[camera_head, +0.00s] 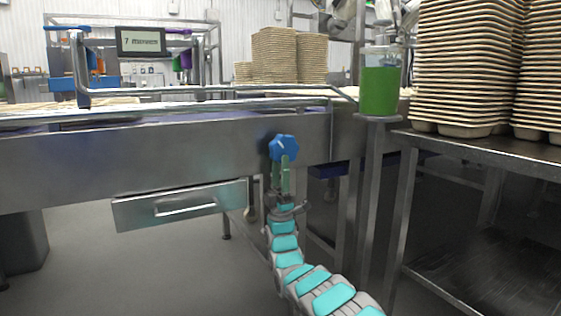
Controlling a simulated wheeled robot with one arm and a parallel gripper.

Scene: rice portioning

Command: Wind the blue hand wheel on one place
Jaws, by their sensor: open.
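The blue hand wheel (284,147) is mounted on the front face of the steel conveyor frame, near the middle of the view. My gripper (281,164) is just below and in front of it, pointing up, with its green fingers reaching the wheel's lower part. The fingers are open. I cannot tell whether they touch the wheel. The right finger overlaps the wheel's lower edge in the picture.
A steel drawer (181,206) hangs under the conveyor (80,158) at left. A jar of green liquid (380,84) stands on a post at right. Stacked trays (467,62) stand on a steel table (490,150). A display (140,42) is at upper left.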

